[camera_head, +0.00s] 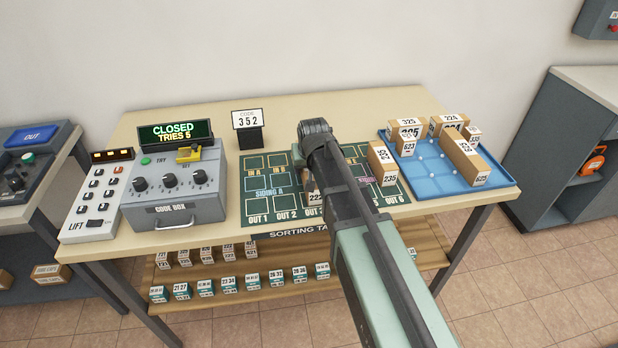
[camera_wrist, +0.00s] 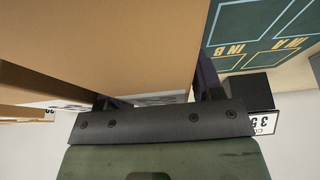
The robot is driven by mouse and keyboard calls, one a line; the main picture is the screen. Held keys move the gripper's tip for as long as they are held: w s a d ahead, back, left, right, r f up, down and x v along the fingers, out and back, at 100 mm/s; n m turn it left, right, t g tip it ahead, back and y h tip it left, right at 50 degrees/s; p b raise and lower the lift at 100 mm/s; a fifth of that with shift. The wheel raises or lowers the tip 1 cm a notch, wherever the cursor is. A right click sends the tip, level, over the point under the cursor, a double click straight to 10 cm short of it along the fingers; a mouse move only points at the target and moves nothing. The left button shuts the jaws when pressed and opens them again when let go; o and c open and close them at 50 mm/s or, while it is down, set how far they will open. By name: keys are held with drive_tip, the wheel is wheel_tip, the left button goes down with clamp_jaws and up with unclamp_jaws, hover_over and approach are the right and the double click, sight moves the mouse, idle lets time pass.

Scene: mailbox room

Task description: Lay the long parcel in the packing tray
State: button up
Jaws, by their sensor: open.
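A brown parcel (camera_wrist: 100,45) fills much of the wrist view, very close to my gripper (camera_wrist: 155,92). My gripper is open, with its dark fingers at the parcel's near end; I cannot tell whether they touch it. In the head view my arm hides the gripper and most of a box (camera_head: 314,197) at the mat's front, so I cannot judge its length. Another brown parcel (camera_head: 379,156), labelled 235, stands on the mat's right side. The blue tray (camera_head: 424,180) at the table's right holds several brown parcels, including a long one (camera_head: 465,152) along its right side.
The green sorting mat (camera_head: 257,206) lies mid-table, its left part clear. A code sign (camera_head: 248,119) stands behind it. The code box (camera_head: 175,185), reading CLOSED, and the lift panel (camera_head: 97,203) stand left. A lower shelf (camera_head: 240,255) holds several small boxes.

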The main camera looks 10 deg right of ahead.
drive_tip(key=shift+r, duration=0.15)
drive_tip(key=c, duration=1)
wheel_tip(320, 180, up, 20)
drive_tip(key=p, duration=2)
drive_tip(key=shift+r, duration=0.1)
